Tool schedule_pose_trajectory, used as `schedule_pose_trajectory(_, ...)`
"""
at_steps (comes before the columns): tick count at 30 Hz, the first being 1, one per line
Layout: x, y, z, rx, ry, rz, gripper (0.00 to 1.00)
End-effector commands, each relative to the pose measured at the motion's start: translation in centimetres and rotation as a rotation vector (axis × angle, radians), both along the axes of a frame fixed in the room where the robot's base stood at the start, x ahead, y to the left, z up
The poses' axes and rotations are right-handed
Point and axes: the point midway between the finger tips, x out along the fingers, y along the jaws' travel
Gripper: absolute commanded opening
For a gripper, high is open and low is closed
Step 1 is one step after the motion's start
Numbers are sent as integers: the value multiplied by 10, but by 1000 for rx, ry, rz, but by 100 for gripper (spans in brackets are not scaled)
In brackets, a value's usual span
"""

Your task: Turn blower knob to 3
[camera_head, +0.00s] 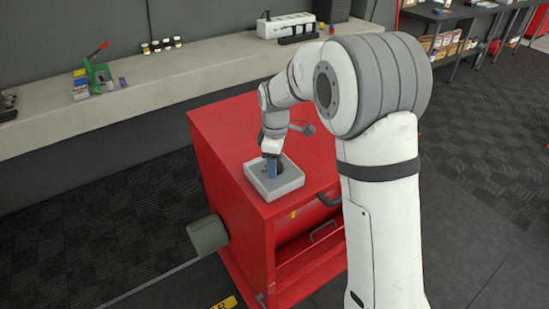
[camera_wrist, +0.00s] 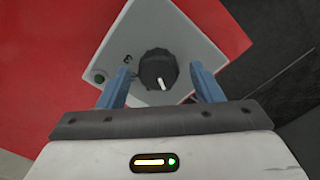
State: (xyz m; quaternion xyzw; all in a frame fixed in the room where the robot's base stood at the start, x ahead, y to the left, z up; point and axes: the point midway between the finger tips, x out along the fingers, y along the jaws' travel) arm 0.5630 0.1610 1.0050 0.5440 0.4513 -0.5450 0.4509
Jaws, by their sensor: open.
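The blower control box (camera_head: 275,180) is a light grey box on top of the red cabinet, near its front left corner. In the wrist view, its black knob (camera_wrist: 158,70) has a white pointer line toward the bottom of the picture. A dark mark that looks like a 3 (camera_wrist: 127,60) is left of the knob, with a small green button (camera_wrist: 99,77) beyond it. My gripper (camera_wrist: 160,78) is open, with one blue finger on each side of the knob and visible gaps to it. In the head view my gripper (camera_head: 272,170) is right over the box and hides the knob.
The red cabinet (camera_head: 235,130) has an open drawer front and dark handle on its near side. A grey-green cylinder (camera_head: 208,234) sticks out from its left side. A long bench (camera_head: 130,105) with small items runs along the wall behind. Dark floor lies left of the cabinet.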

Motion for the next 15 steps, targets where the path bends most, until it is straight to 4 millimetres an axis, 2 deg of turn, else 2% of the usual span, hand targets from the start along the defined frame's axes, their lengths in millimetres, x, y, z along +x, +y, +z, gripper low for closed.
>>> schedule_pose_trajectory(8, 0, 0, -3, 1, -1, -1, 59)
schedule_pose_trajectory(15, 0, -1, -3, 1, -1, -2, 41)
